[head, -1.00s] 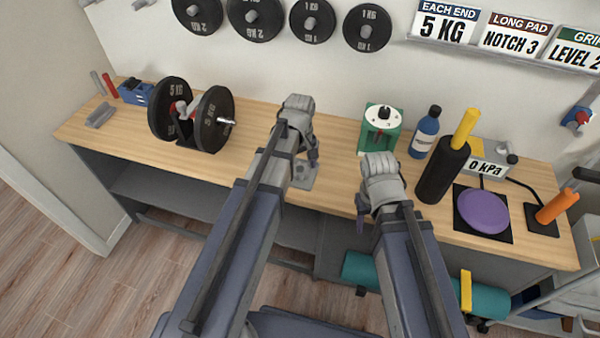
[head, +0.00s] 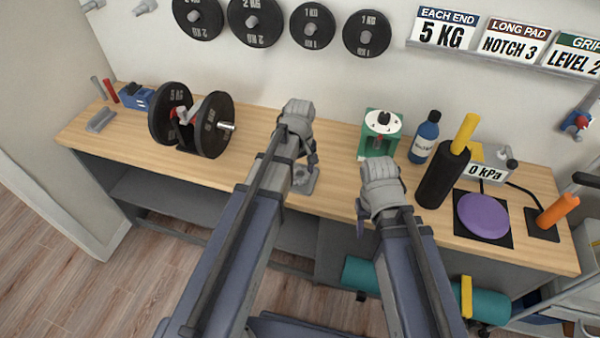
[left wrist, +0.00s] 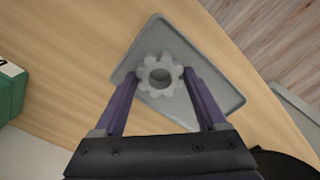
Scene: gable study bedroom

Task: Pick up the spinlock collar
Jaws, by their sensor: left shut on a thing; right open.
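The spinlock collar (left wrist: 160,60) is a grey, star-edged ring with a round hole, seen in the left wrist view. My left gripper (left wrist: 164,76) is shut on it, one purple finger on each side. A grey tray (left wrist: 218,97) lies beneath the collar; I cannot tell whether the collar still touches it. In the head view my left gripper (head: 311,160) is over the tray (head: 307,184) on the bench, and the collar is hidden there. My right gripper (head: 362,214) is open near the bench's front edge, its fingers mostly hidden by its wrist.
A loaded dumbbell (head: 215,126) rests on the wooden bench (head: 255,124) to the left. A green device with a white dial (head: 382,123), a blue bottle (head: 425,137), a black cylinder (head: 441,177) and a purple disc (head: 482,215) stand to the right. Weight plates (head: 254,20) hang on the wall.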

